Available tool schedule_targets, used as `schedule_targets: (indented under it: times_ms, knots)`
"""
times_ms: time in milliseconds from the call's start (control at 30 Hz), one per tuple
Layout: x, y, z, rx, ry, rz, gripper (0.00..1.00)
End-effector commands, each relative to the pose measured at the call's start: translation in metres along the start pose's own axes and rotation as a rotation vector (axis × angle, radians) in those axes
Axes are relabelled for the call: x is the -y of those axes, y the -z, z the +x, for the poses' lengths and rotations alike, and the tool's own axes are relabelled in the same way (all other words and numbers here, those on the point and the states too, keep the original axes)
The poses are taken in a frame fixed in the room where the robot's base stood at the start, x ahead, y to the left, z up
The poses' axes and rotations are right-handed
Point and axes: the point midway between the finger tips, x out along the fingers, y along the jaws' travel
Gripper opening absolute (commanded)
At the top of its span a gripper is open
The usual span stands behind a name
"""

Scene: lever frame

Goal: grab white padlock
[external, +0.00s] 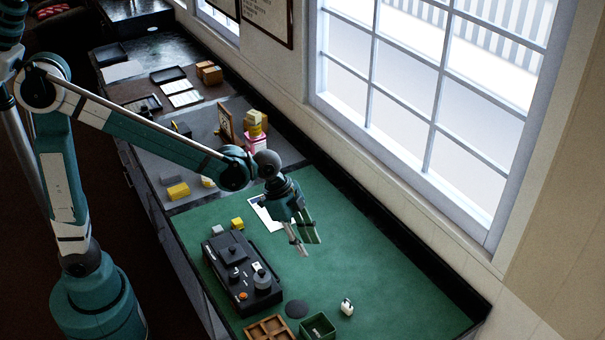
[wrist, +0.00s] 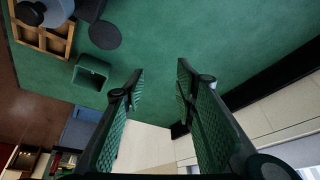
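The white padlock (external: 347,307) is small and sits on the green mat near the front right in the external view, to the right of a green box (external: 318,326). I cannot make it out in the wrist view, where a finger may hide it. My gripper (external: 309,248) is in the air over the mat, behind the padlock and to its left, apart from it. It also shows in the wrist view (wrist: 160,68), with its two fingers spread and nothing between them.
A black device (external: 240,272) with knobs stands left of my gripper. A wooden tray (external: 268,328) and a dark round disc (external: 297,309) lie left of the padlock. The window wall borders the counter on the right. The mat right of my gripper is clear.

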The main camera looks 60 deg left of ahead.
Motion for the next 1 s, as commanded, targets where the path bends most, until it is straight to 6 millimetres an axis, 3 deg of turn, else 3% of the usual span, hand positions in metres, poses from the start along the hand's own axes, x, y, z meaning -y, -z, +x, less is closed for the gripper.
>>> schedule_targets:
  times_ms: [200, 600, 1000]
  knots:
    - [-0.008, 0.035, 0.024, 0.004, -0.049, 0.095, 0.29]
    - [-0.032, 0.088, 0.077, 0.006, -0.139, 0.271, 0.29]
    - [-0.053, 0.114, 0.115, 0.004, -0.198, 0.384, 0.29]
